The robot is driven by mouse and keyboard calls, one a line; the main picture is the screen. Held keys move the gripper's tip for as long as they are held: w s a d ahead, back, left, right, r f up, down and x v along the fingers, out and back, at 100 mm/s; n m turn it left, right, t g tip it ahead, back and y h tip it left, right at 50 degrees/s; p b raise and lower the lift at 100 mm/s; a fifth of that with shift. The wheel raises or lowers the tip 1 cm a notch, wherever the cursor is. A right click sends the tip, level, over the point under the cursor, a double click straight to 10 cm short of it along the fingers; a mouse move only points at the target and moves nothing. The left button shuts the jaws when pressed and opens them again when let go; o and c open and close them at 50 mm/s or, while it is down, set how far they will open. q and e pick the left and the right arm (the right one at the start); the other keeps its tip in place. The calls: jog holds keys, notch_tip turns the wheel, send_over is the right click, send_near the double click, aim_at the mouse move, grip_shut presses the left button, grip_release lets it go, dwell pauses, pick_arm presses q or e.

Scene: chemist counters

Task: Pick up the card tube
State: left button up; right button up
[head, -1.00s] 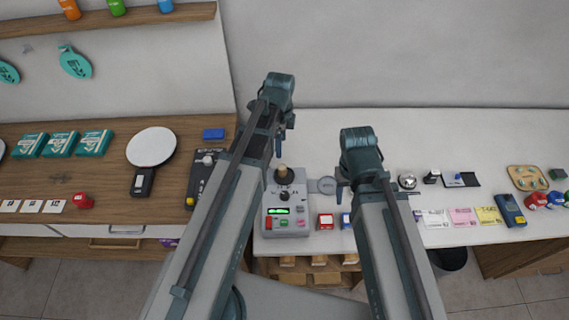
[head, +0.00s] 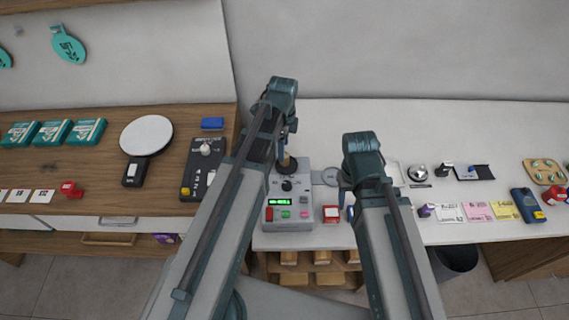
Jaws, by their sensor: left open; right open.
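I cannot clearly make out a card tube in the head view. A brown-topped round piece (head: 287,165) stands at the back of the grey device (head: 289,211), partly behind my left gripper; I cannot tell whether it is a tube or a knob. My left gripper (head: 281,155) is open and points down above the back of that device. My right gripper (head: 345,190) is open and points down over the white counter, right of the device. The arms hide parts of both counters.
The wooden counter (head: 90,185) at left holds teal boxes (head: 52,132), a round white paddle (head: 146,136) and a black panel (head: 204,168). The white counter (head: 440,120) has coloured cards and a blue handheld device (head: 527,206) at right. Its back strip is clear. A bin (head: 456,262) stands below.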

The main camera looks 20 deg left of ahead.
pick_arm(q)
jog(key=shift+w+d+f+b, duration=0.1)
jog(key=shift+f+b, duration=1.2)
jog(key=shift+f, duration=0.05)
jog(key=shift+d+f+b, duration=0.1)
jog(key=shift+f+b, duration=1.2)
jog(key=shift+r, duration=0.1)
grip_shut()
